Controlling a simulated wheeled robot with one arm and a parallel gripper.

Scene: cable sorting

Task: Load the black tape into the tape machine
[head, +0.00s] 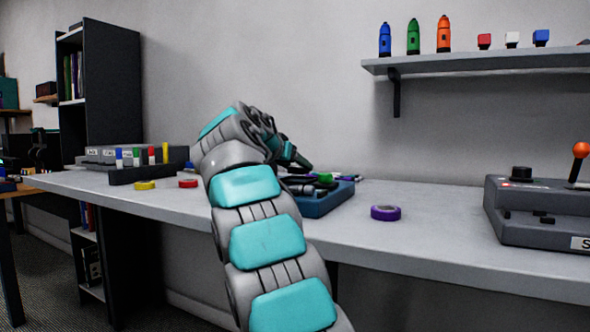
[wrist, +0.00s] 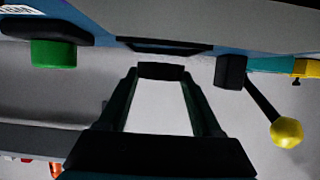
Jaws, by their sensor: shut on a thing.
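Beyond the fingertips, the wrist view shows a blue and grey machine body (wrist: 225,17) with a green round part (wrist: 54,53), a black block (wrist: 230,71) and a yellow-knobbed lever (wrist: 286,132). I cannot tell surely whether this is the tape machine, nor whether the black piece touches it.
Yellow (head: 145,185) and red (head: 188,184) rolls lie left. A grey machine (head: 540,210) with an orange-knobbed lever stands right. A shelf (head: 480,62) is above.

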